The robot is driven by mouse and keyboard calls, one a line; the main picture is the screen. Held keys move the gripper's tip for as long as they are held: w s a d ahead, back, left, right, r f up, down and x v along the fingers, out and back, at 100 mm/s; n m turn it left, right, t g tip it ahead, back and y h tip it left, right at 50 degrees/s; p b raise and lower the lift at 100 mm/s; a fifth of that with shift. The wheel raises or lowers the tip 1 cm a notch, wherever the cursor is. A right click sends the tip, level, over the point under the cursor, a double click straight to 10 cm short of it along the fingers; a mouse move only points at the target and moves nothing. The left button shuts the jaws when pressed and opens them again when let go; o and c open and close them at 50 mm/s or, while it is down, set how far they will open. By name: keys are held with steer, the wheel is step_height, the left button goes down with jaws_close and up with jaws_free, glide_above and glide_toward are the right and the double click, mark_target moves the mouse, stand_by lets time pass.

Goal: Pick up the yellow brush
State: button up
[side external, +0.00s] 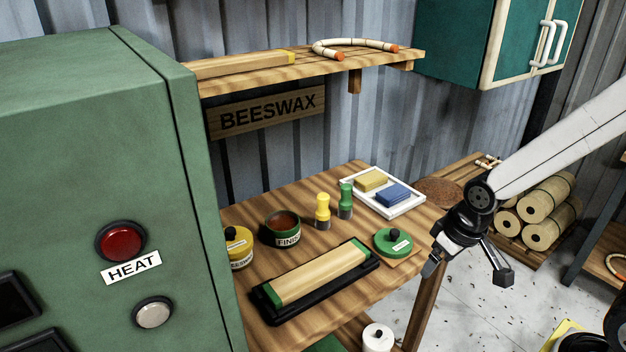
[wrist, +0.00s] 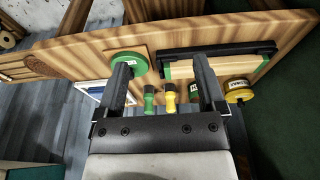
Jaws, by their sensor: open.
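The yellow brush (side external: 323,208) stands upright on the wooden bench, with a yellow handle above a dark lower end. It also shows in the wrist view (wrist: 170,101), between my fingers in the picture. A green brush (side external: 345,202) stands close to its right in the side view, and in the wrist view the green brush (wrist: 149,99) is on its left. My gripper (side external: 468,270) is open and empty, off to the right of the brushes near the bench's right edge. In the wrist view my gripper (wrist: 161,68) has its two fingers spread wide.
An open FINISH tin (side external: 284,229) stands left of the yellow brush, with a yellow beeswax tin (side external: 238,247) farther left. A white tray (side external: 409,206) holds yellow and blue blocks. A black-based block (side external: 318,281) and green lid (side external: 393,243) lie in front. A shelf (side external: 340,66) overhangs behind.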

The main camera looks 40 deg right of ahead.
steer(key=w+n+y, duration=0.1)
steer(key=w+n, duration=0.3)
steer(key=w, duration=1.5)
steer(key=n+y, duration=0.2)
steer(key=n, duration=0.3)
glide_toward(324, 195)
steer(key=shift+t, duration=0.3)
steer(key=x, duration=0.2)
steer(key=s+x, duration=0.1)
steer(key=x, duration=0.1)
steer(key=shift+w+f, duration=0.1)
steer(key=shift+f, duration=0.3)
steer(key=shift+f, duration=0.1)
steer(key=shift+x, duration=1.3)
steer(key=shift+a, duration=0.1)
steer(key=shift+x, duration=2.55)
steer(key=shift+w, duration=0.15)
